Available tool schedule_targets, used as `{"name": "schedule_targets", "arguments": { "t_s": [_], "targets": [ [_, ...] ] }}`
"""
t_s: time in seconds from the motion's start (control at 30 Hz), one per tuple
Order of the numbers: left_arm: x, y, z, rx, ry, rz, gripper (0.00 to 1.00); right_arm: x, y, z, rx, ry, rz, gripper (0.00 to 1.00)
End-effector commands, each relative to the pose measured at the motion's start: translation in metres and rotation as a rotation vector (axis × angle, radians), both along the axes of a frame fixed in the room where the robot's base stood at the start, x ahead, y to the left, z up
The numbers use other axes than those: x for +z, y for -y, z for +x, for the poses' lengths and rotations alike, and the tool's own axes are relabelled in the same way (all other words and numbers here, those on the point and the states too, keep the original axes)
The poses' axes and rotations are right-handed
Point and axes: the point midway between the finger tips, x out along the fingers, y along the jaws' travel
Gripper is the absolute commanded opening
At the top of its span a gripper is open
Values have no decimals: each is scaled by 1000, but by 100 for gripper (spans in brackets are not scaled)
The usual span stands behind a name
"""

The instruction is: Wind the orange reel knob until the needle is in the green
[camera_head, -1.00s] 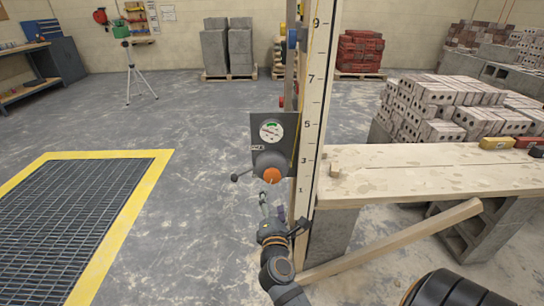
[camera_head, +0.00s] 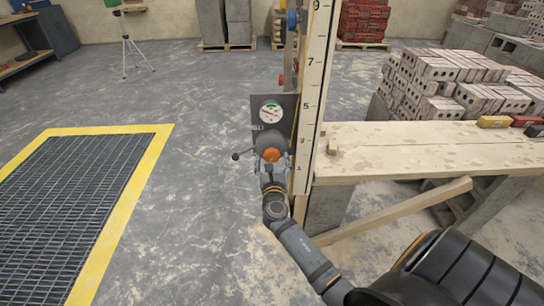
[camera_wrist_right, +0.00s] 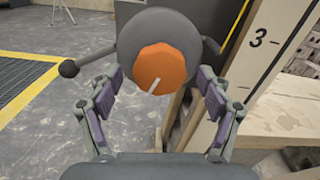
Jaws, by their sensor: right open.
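The orange reel knob (camera_head: 272,155) sits at the centre of a grey round reel on a dark panel (camera_head: 288,101) beside the tall numbered board. A white gauge (camera_head: 271,112) with a green band is above it; its needle is too small to read. In the right wrist view the orange knob (camera_wrist_right: 162,66) bears a pale mark low on its face. My right gripper (camera_wrist_right: 157,88) is open, its fingers apart on the left and right of the knob, with visible gaps. In the head view the right gripper (camera_head: 270,172) is just below the knob. My left gripper is out of view.
A crank arm with a dark ball (camera_wrist_right: 68,68) sticks out left of the reel. The numbered board (camera_head: 314,90) stands close on the right, beside a wooden plank (camera_head: 420,150) and a slanting timber (camera_head: 400,212). A yellow-edged floor grate (camera_head: 150,150) lies left; floor between is open.

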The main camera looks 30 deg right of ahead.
Motion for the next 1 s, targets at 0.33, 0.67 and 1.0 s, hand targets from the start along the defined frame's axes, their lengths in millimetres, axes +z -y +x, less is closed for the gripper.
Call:
{"name": "schedule_targets", "arguments": {
  "t_s": [0.33,0.67,1.0],
  "targets": [
    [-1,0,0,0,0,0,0,0,11,17,1,0,1,79],
    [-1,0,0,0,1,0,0,0,10,17,1,0,2,50],
    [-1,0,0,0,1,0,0,-1,10,17,1,3,7,23]
  ]
}}
